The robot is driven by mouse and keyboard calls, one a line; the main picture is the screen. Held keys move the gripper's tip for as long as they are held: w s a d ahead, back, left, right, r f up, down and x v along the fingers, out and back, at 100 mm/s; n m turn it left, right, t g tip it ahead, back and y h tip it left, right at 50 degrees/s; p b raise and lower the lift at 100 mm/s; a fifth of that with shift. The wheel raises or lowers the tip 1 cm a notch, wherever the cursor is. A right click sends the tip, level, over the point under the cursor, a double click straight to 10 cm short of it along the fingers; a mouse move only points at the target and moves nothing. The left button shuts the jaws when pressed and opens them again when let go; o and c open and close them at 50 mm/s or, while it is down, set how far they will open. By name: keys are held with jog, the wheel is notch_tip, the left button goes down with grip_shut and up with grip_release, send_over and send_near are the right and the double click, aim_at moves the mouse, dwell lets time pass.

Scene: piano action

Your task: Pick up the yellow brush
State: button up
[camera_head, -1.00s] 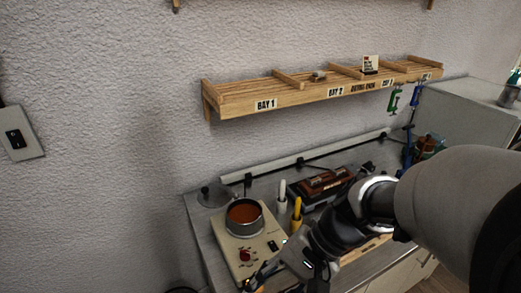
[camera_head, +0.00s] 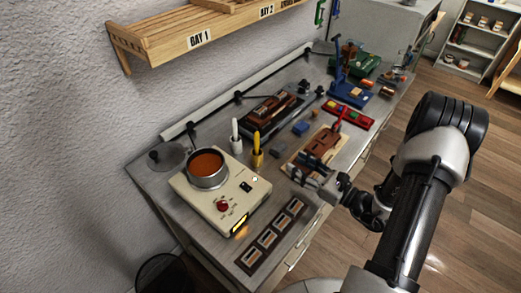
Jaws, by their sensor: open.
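The yellow brush (camera_head: 256,141) stands upright on the workbench, with a slim upper part and a thicker yellow base. It is just right of a similar white upright piece (camera_head: 235,134) and behind the cream hot-plate unit. My gripper (camera_head: 294,172) is open, reaching in from the right over the near part of the bench. It is to the right of the yellow brush and slightly nearer, apart from it. The small fingers are hard to make out against the wooden board behind them.
The cream hot-plate unit (camera_head: 222,211) carries a pot of orange-brown liquid (camera_head: 207,166). A wooden board with a brown block (camera_head: 323,142), a small blue block (camera_head: 300,128) and a dark slotted strip (camera_head: 270,240) lie nearby. The wall shelf (camera_head: 160,50) hangs above.

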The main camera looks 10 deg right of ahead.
jog(key=b, duration=0.2)
send_near(258, 144)
jog(key=d+x, duration=0.1)
jog(key=x, duration=0.5)
jog(key=b+x, duration=0.1)
jog(key=x, duration=0.3)
jog(key=shift+a+f+b, duration=0.2)
jog(key=shift+a+b, duration=0.1)
jog(key=shift+a, duration=0.2)
jog(key=shift+w+a+r, duration=0.1)
jog(key=shift+w+a, duration=0.05)
jog(key=shift+w, duration=0.15)
jog(key=shift+c, duration=0.5)
jog(key=c, duration=0.8)
